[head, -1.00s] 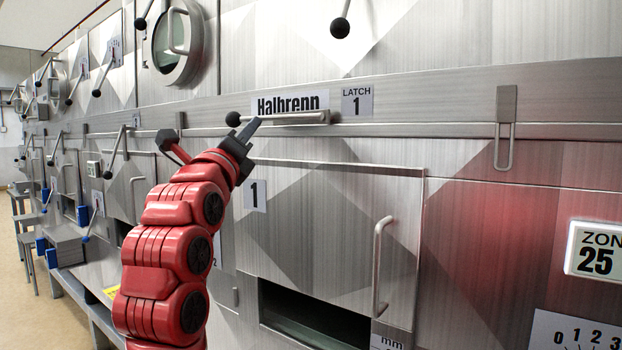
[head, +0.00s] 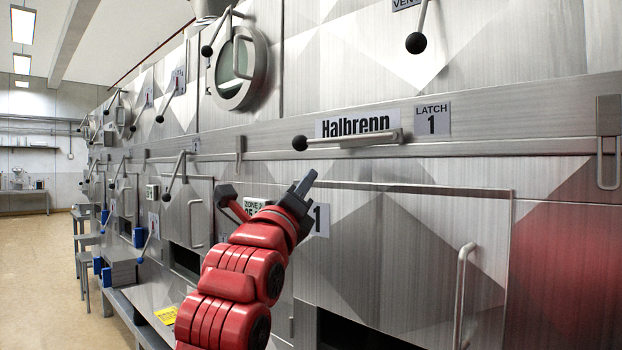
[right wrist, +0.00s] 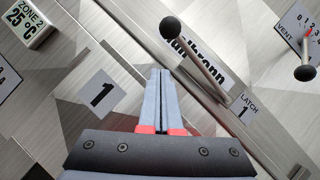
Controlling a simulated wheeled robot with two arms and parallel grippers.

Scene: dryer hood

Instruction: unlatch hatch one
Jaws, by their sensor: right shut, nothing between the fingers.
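The latch 1 lever (head: 352,139) lies nearly level across the "Halbrenn" plate, its black ball (head: 300,143) at the left end and its pivot at the right. The lever also shows in the right wrist view (right wrist: 200,63), ahead of the fingers. Hatch one (head: 400,262), the grey panel below the rail, looks closed and has a vertical bar handle (head: 463,295). My right gripper (head: 306,182) is shut and empty, below the ball and apart from it. Its fingers (right wrist: 160,95) touch nothing visible in the right wrist view. My left gripper is out of view.
The LATCH 1 label (head: 432,119) is right of the lever. A vent lever with a black ball (head: 416,43) hangs above. A round porthole (head: 240,68) juts out at upper left. Open floor (head: 30,255) runs along the left.

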